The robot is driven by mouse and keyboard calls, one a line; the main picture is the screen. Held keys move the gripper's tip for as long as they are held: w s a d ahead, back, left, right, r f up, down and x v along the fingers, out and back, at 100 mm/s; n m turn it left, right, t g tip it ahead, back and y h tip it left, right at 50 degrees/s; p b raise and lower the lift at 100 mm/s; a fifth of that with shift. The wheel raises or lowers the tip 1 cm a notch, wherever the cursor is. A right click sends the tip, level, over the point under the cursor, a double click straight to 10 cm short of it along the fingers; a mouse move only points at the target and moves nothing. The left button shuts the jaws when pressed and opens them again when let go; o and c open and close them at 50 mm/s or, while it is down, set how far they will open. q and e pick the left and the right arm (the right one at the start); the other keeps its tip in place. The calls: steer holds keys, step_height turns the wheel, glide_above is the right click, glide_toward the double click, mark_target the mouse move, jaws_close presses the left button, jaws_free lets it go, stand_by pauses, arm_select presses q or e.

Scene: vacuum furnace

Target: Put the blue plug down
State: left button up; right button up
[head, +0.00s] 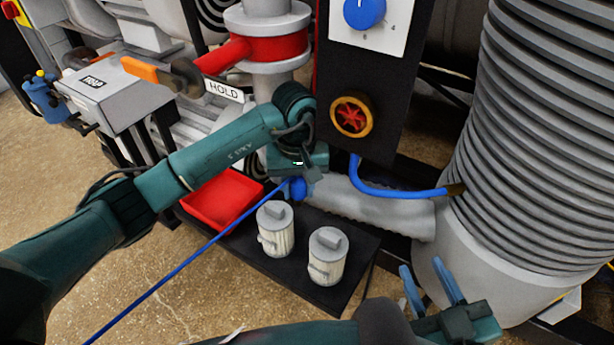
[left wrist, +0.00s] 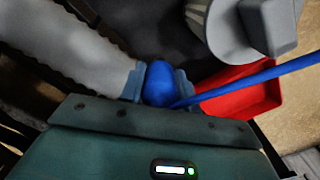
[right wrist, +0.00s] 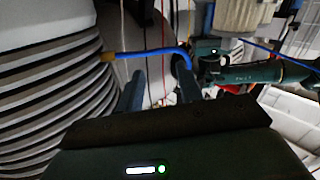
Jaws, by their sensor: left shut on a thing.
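The blue plug (head: 298,188) is held low in front of the machine, between the red tray (head: 195,208) and the pale grey corrugated pipe (head: 372,205). My left gripper (head: 300,183) is shut on it. In the left wrist view the plug (left wrist: 159,84) sits between the two fingers (left wrist: 158,88), with its blue cable (left wrist: 250,82) running off to the right over the red tray (left wrist: 245,95). My right gripper (head: 432,284) is open and empty at the lower right, near the large ribbed column. Its two separated fingers (right wrist: 161,90) also show in the right wrist view.
A blue hose (head: 385,192) curves to the large grey bellows column (head: 540,140). Bare floor lies at lower left.

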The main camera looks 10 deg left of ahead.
mark_target(297, 198)
arm_select(q)
steer(key=shift+s+f+b, duration=0.2)
steer(key=shift+f+b, duration=0.1)
steer(key=shift+f, duration=0.9)
steer(key=shift+a, duration=0.1)
arm_select(e)
steer(key=shift+s+a+f+n+t+y, duration=0.15)
steer(key=shift+s+a+n+t+y, duration=0.15)
steer(key=shift+a+n+y, duration=0.15)
arm_select(q)
steer(key=shift+s, duration=0.1)
arm_select(e)
steer(key=shift+d, duration=0.1)
arm_select(q)
steer(key=shift+f, duration=0.15)
steer(key=shift+f, duration=0.15)
steer(key=o, duration=1)
steer(key=shift+c, duration=0.2)
arm_select(e)
steer(key=shift+y, duration=0.25)
